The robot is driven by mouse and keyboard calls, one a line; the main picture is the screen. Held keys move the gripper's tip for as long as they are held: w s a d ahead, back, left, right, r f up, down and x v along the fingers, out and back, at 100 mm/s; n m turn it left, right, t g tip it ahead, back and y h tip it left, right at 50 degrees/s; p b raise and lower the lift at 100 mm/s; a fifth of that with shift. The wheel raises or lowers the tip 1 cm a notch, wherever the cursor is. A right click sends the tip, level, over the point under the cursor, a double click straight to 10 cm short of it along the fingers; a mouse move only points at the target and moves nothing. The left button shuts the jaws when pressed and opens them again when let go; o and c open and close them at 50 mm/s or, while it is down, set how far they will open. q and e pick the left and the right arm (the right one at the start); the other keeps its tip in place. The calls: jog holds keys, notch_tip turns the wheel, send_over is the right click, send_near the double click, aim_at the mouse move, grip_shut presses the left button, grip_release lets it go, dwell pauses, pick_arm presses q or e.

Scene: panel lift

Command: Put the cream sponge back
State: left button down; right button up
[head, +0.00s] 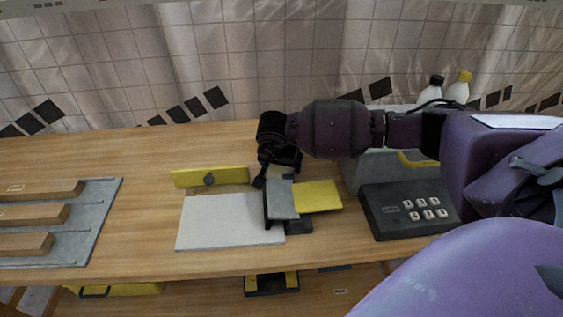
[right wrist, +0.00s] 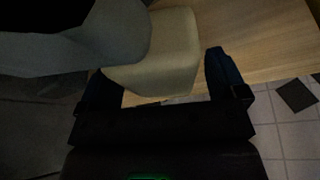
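The cream sponge (right wrist: 170,60) shows in the right wrist view as a pale block with rounded edges. It lies between and beyond the spread fingers of my right gripper (right wrist: 165,85), with a visible gap to the right-hand finger. In the head view the right gripper (head: 272,172) points down over the table behind a grey block (head: 283,200). There the sponge is mostly hidden by the gripper and the block. The grey block also covers part of the sponge in the right wrist view. My left gripper is not in view.
A pale flat panel (head: 225,222) and a yellow piece (head: 320,196) lie on either side of the block. A dark keypad box (head: 405,212) is at right, a grey rack (head: 75,240) at left.

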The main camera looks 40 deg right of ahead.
jog(key=shift+r, duration=0.3)
jog(key=p+v, duration=0.2)
jog(key=v, duration=0.8)
jog(key=shift+a+r, duration=0.1)
jog(key=shift+r, duration=0.25)
jog(key=shift+s+a+r, duration=0.15)
jog(key=shift+a+r, duration=0.05)
jog(key=shift+r, duration=0.25)
